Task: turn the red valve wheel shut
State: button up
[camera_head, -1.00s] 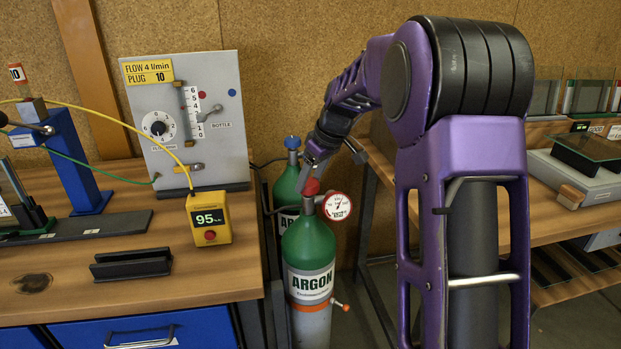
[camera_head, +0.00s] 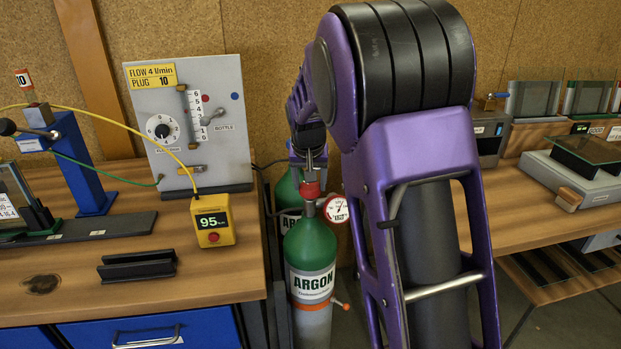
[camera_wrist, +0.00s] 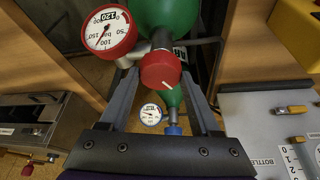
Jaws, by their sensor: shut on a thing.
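The red valve wheel (camera_head: 310,190) sits on top of the green argon bottle (camera_head: 310,245), which stands upright. In the wrist view the wheel (camera_wrist: 160,69) lies between the fingertips and carries a small white mark on its rim. My gripper (camera_wrist: 159,74) is shut on the wheel, with one finger on each side. In the head view my gripper (camera_head: 310,178) comes down on the wheel from above, partly hidden by my arm. A red-rimmed pressure gauge (camera_head: 336,209) is attached beside the wheel; it also shows in the wrist view (camera_wrist: 108,30).
A second bottle with a blue wheel (camera_wrist: 173,130) and its own gauge (camera_wrist: 151,115) stands close behind. The left bench (camera_head: 220,275) holds a flow panel (camera_head: 190,120) and a yellow meter (camera_head: 213,221) reading 95. Another bench (camera_head: 530,215) stands to the right.

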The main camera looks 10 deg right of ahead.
jog(key=m+h, duration=0.1)
jog(key=m, duration=0.2)
jog(key=m+g+h+p, duration=0.1)
jog(key=m, duration=0.2)
jog(key=shift+w+a+p, duration=0.1)
jog(key=shift+a+p, duration=0.05)
jog(key=shift+p, duration=0.15)
jog(key=shift+m, duration=0.3)
jog(key=o, duration=1.4)
jog(key=p+v, duration=0.1)
jog(key=v, duration=1.6)
jog(key=shift+w+a+r, duration=0.1)
jog(key=shift+w+r, duration=0.05)
jog(key=shift+r, duration=0.05)
